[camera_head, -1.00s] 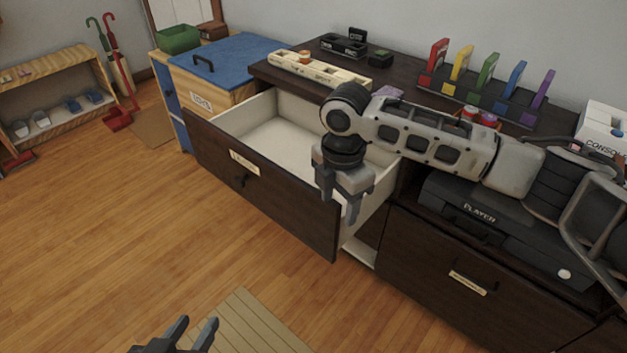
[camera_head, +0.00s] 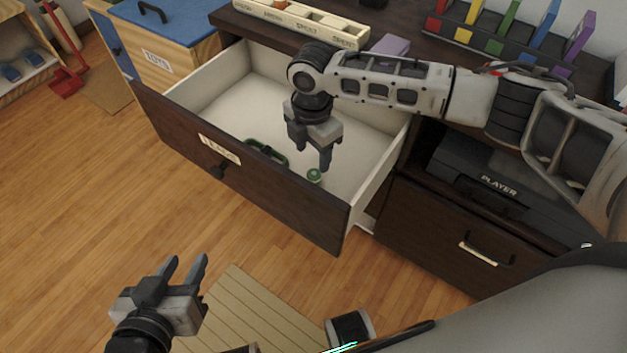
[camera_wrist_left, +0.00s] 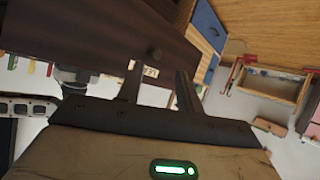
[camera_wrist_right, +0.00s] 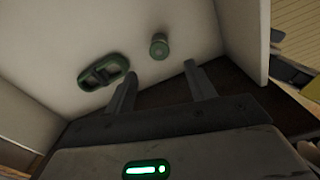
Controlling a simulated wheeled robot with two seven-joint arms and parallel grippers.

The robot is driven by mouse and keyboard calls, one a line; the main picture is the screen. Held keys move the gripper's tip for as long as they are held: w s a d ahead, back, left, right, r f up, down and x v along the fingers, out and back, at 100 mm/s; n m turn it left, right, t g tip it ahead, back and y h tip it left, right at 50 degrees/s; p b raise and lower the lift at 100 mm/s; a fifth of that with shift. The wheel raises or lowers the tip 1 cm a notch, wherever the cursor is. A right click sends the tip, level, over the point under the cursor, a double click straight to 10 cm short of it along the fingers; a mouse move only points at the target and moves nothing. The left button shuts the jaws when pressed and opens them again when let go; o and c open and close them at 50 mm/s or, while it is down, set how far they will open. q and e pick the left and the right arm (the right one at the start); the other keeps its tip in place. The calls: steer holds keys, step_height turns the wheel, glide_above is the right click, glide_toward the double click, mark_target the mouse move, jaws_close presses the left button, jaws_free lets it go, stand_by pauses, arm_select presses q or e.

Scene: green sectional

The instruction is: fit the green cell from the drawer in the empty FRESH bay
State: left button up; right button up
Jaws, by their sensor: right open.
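The green cell (camera_head: 314,175) is a small green cylinder on the floor of the open drawer (camera_head: 226,97). It also shows in the right wrist view (camera_wrist_right: 159,46), just beyond the fingertips. My right gripper (camera_head: 312,158) is open and empty, pointing down over the drawer, close to the cell but not around it. My left gripper (camera_head: 186,264) is open and empty over the floor.
A green oblong piece with openings (camera_head: 267,152) lies in the drawer beside the cell. The drawer front (camera_head: 240,165) and side walls surround the right gripper's space. A black player (camera_head: 490,180) sits right of the drawer. A lilac item (camera_head: 391,47) lies near the tray.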

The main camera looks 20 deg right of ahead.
mark_target(313, 174)
steer(key=shift+f, duration=0.95)
step_height(313, 174, down, 4)
steer(key=shift+d+f+b, duration=0.1)
steer(key=shift+b, duration=0.65)
steer(key=shift+w+f, duration=0.1)
steer(key=shift+f, duration=0.45)
arm_select(q)
steer(key=f, duration=0.2)
steer(key=w+d+f, duration=0.1)
steer(key=shift+f+g, duration=0.25)
steer(key=shift+g, duration=0.15)
arm_select(e)
steer(key=c, duration=1.1)
